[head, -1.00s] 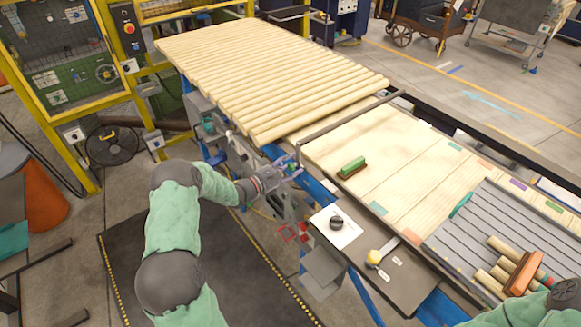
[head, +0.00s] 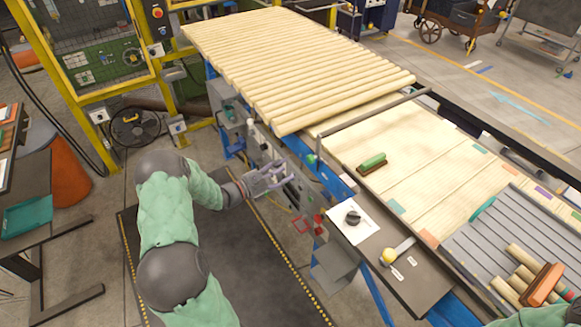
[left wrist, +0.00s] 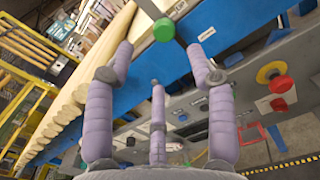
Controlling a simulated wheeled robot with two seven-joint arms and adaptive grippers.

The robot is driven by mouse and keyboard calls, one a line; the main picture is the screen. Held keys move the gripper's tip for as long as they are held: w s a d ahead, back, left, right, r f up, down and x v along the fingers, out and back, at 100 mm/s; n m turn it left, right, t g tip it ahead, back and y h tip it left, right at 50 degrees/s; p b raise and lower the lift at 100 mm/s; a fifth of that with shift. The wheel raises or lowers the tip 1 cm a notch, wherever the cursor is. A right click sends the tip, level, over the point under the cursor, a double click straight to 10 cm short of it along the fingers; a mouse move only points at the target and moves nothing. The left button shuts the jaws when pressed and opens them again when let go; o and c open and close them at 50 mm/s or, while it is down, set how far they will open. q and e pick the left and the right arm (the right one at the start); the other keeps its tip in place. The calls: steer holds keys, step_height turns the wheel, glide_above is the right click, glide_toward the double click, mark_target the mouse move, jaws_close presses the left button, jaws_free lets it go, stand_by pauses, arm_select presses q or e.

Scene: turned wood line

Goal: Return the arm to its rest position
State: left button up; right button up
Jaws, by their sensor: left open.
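My left gripper (head: 268,180) is beside the blue side of the line, in front of the grey control boxes. It is open and empty. In the left wrist view its purple fingers (left wrist: 158,95) stand apart with nothing between them. A green knob (left wrist: 163,30) on a bar shows beyond the fingertips; whether they touch it is not clear, but they look apart. My left arm is bent at the elbow over the dark floor mat (head: 240,270). My right gripper is out of view; only a bit of green sleeve shows at the bottom right.
Turned wood rods (head: 300,65) lie side by side on the line. A green-handled brush (head: 372,162) rests on the pale boards. A dark shelf (head: 405,285) holds a black knob and a yellow-headed tool. A grey ribbed tray (head: 490,235) holds short rods. A red button (left wrist: 280,85) is close by.

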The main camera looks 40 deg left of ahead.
arm_select(q)
steer(key=shift+s, duration=0.15)
stand_by(0.4)
steer(key=s+d+f+m+g+h, duration=0.35)
steer(key=d+f+g, duration=0.25)
steer(key=d+f, duration=0.55)
steer(key=s+d+f+m+g+y+b, duration=0.1)
steer(key=s+d+f+m+g+y, duration=0.2)
steer(key=s+d+f+m+g, duration=0.2)
steer(key=s+d+f+m+g+y+b, duration=0.1)
steer(key=s+d+f+m+g+y, duration=0.2)
steer(key=s+d+f+m, duration=0.8)
steer(key=s+d+m+g, duration=0.2)
steer(key=s+d+m, duration=0.2)
steer(key=d+m, duration=0.1)
steer(key=shift+s+d+f+m, duration=0.2)
steer(key=shift+s+m, duration=0.05)
steer(key=shift+m, duration=0.5)
